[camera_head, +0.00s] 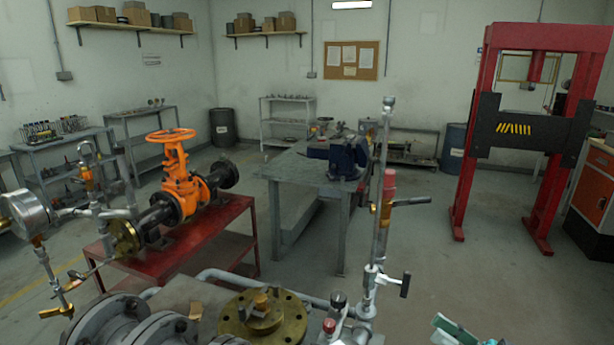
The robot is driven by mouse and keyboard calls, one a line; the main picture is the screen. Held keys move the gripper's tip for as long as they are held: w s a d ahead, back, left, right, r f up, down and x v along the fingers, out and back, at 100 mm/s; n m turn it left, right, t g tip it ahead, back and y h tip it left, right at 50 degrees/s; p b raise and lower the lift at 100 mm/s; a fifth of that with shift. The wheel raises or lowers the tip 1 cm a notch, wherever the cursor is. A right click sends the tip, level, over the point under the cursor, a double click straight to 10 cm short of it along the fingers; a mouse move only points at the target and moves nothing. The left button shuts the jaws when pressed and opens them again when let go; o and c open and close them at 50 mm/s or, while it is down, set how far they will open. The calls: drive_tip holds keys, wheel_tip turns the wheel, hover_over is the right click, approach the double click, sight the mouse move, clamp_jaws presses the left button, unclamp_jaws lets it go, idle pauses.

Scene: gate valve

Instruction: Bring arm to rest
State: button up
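A teal and pale piece (455,331) shows at the bottom edge, right of the middle, cut off by the frame. Nothing touches the handwheel.
Close in front are a brass flange (290,318), grey flanged pipes (105,322), a pressure gauge (26,213) and an upright pipe with a lever (410,201). A grey workbench (290,168) with a blue vise (347,158) stands behind. A red press frame (475,140) is at right. Floor between is clear.

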drive_tip(key=s+a+f+m+t+h, duration=0.1)
drive_tip(key=s+a+f+m+h, duration=0.2)
drive_tip(key=f, duration=0.5)
drive_tip(key=s+a+f+m+t+h, duration=0.1)
drive_tip(key=a+f+m+h, duration=0.1)
drive_tip(key=f+m+h, duration=0.4)
drive_tip(key=s+a+f+m+t+h, duration=0.1)
drive_tip(key=s+a+f+m+h, duration=0.15)
drive_tip(key=f, duration=0.65)
drive_tip(key=s+f+m+g+h, duration=0.15)
drive_tip(key=s+f+h, duration=0.4)
drive_tip(key=s, duration=0.75)
drive_tip(key=s+r+n, duration=0.2)
drive_tip(key=s+r, duration=0.3)
drive_tip(key=s, duration=0.4)
drive_tip(key=s+r+n+t+h, duration=0.1)
drive_tip(key=s+r+n, duration=0.1)
drive_tip(key=s+r, duration=0.4)
drive_tip(key=s, duration=0.3)
drive_tip(key=shift+s+a+n, duration=0.25)
drive_tip(key=shift+n, duration=0.05)
drive_tip(key=shift+w+f, duration=0.1)
